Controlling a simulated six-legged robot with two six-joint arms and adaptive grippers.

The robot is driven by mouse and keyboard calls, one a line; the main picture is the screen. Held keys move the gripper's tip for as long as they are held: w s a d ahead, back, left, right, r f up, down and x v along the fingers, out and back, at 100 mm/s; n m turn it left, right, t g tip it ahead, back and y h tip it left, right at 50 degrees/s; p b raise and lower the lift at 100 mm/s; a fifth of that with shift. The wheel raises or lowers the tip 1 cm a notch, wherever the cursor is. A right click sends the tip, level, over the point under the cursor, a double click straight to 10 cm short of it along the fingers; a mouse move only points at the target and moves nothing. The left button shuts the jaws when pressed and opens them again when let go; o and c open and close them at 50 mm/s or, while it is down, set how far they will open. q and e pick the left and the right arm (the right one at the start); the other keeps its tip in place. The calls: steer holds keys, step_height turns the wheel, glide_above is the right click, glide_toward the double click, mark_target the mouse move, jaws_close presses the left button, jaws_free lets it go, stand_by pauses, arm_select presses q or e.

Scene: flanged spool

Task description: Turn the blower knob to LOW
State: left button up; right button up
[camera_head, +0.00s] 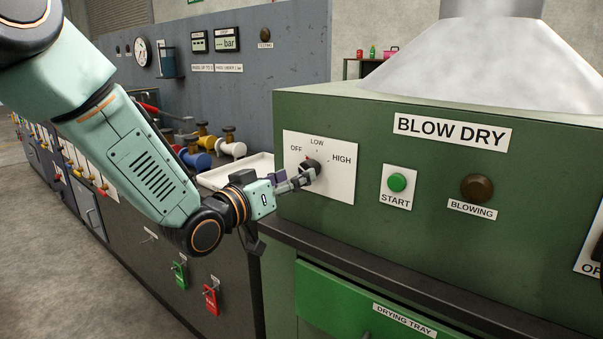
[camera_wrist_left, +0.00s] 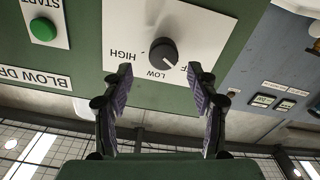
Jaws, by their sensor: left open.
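The blower knob (camera_head: 311,167) is a dark round knob on a white plate (camera_head: 337,186) marked OFF, LOW and HIGH, on the green BLOW DRY cabinet. It also shows in the left wrist view (camera_wrist_left: 163,52), where the plate appears upside down. A small mark on the knob appears to lie on its OFF side; the exact setting is hard to tell. My left gripper (camera_head: 297,182) is in front of the plate, close to the knob. In the wrist view my left gripper (camera_wrist_left: 160,76) is open, its fingers spread either side of the knob's line. Contact is not clear. My right gripper is not in view.
A green START button (camera_head: 397,182) and a brown BLOWING lamp (camera_head: 477,188) are right of the knob plate. A dark ledge (camera_head: 400,277) and the green drying tray front (camera_head: 345,307) lie below. A white tray (camera_head: 230,174) and coloured valves (camera_head: 196,158) stand behind my left arm.

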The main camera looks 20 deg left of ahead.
mark_target(310, 163)
arm_select(q)
steer(key=x, duration=0.4)
steer(key=shift+w+a+f+b, duration=0.2)
steer(key=shift+w+f+b, duration=0.1)
steer(key=shift+w, duration=0.2)
steer(key=shift+c, duration=0.6)
steer(key=shift+d+r, duration=0.1)
steer(key=shift+d, duration=0.15)
steer(key=c, duration=0.3)
steer(key=shift+a, duration=0.2)
steer(key=c, duration=0.7)
